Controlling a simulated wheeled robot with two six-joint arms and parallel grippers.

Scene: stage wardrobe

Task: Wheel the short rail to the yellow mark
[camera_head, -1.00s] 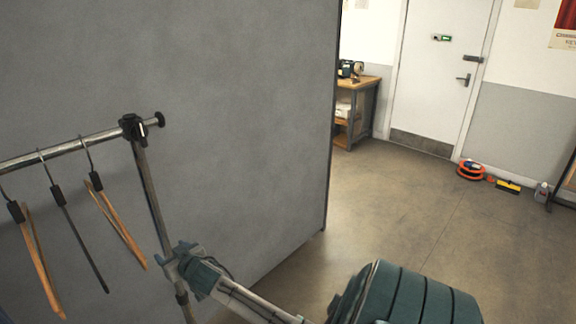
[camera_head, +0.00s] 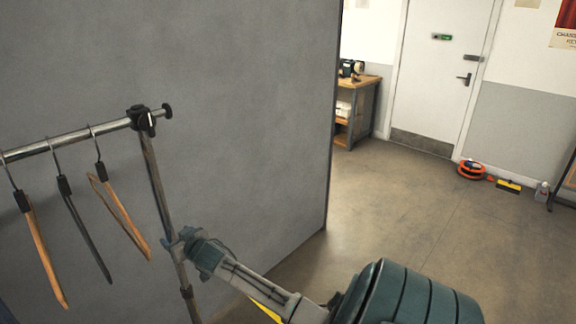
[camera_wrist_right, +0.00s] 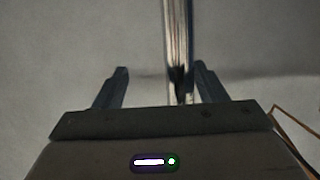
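The rail (camera_head: 85,137) is a chrome bar with a black end clamp, standing at the left of the head view. Its near-right post (camera_head: 156,185) runs down to a dark collar; its base is out of view. My right gripper (camera_head: 179,242) is at this post. In the right wrist view, the post (camera_wrist_right: 177,45) stands between the two fingers of my right gripper (camera_wrist_right: 162,75), with a visible gap beside it, so the gripper is open around it. A yellow strip (camera_head: 264,309), perhaps the mark, shows partly on the floor behind my right arm. My left gripper is out of view.
Several hangers (camera_head: 118,215) hang from the bar. A tall grey panel (camera_head: 240,110) stands close behind the rail. Open floor (camera_head: 390,210) lies to the right, up to a white door (camera_head: 440,85), a workbench (camera_head: 358,82) and an orange cable reel (camera_head: 471,170).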

